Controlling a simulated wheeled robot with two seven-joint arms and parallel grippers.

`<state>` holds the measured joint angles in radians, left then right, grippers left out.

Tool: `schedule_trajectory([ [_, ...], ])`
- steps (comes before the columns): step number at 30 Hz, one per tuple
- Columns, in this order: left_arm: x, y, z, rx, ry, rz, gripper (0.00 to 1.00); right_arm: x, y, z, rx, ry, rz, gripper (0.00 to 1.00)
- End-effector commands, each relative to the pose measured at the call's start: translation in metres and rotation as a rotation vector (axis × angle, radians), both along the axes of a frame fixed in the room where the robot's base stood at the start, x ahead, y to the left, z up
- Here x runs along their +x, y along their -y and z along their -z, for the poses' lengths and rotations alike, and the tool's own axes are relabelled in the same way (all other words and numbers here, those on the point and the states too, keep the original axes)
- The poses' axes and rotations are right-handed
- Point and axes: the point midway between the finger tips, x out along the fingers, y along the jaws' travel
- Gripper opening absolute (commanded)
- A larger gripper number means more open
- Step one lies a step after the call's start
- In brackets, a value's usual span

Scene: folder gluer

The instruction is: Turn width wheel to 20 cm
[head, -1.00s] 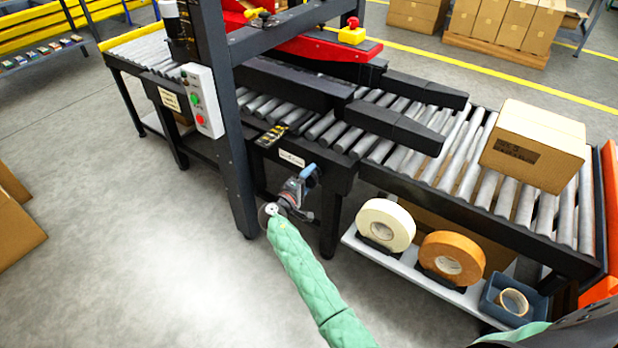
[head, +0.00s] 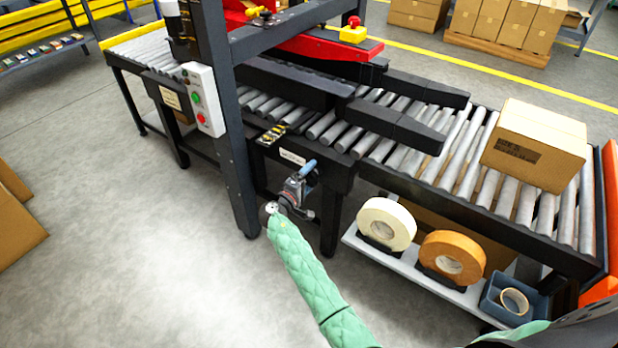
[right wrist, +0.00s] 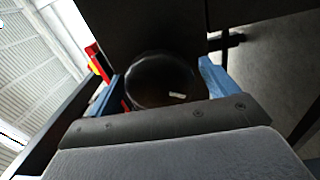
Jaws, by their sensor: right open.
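The width wheel (right wrist: 160,82) shows in the right wrist view as a dark, rounded knob with a small pale mark. My right gripper (right wrist: 164,82) is open, with one blue finger on each side of the wheel. I cannot tell whether either finger touches it. In the head view, my right gripper (head: 308,170) is at the machine's front side, below a white label (head: 292,157), and the wheel is hidden or too dark to make out there. A small dark panel with yellow marks (head: 272,134) sits above; its reading is too small to tell. My left gripper is out of view.
A dark frame post (head: 232,150) stands left of my right gripper, with a button box (head: 203,100) on it. A shelf (head: 400,265) with tape rolls (head: 386,224) is to the right. A carton (head: 533,145) rests on the rollers.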

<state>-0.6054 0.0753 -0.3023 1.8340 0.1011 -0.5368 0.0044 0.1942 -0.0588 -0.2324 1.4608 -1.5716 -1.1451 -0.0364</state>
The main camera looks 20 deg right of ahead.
Motion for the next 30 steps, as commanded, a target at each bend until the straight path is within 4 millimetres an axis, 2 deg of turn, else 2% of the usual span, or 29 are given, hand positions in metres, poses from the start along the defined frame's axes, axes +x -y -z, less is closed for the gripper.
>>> schedule_trajectory([
  [8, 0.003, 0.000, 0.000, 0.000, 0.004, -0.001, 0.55, -0.011, -0.014, 0.002, 0.001, -0.002, -0.001, 0.86],
  [15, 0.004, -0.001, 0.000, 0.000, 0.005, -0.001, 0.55, -0.033, -0.043, 0.003, 0.001, -0.001, -0.002, 0.86],
  [21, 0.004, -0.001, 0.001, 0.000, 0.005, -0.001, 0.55, -0.046, -0.060, 0.002, 0.001, 0.000, -0.001, 0.86],
  [30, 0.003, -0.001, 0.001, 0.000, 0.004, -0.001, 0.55, -0.048, -0.062, 0.002, 0.000, 0.000, -0.001, 0.86],
])
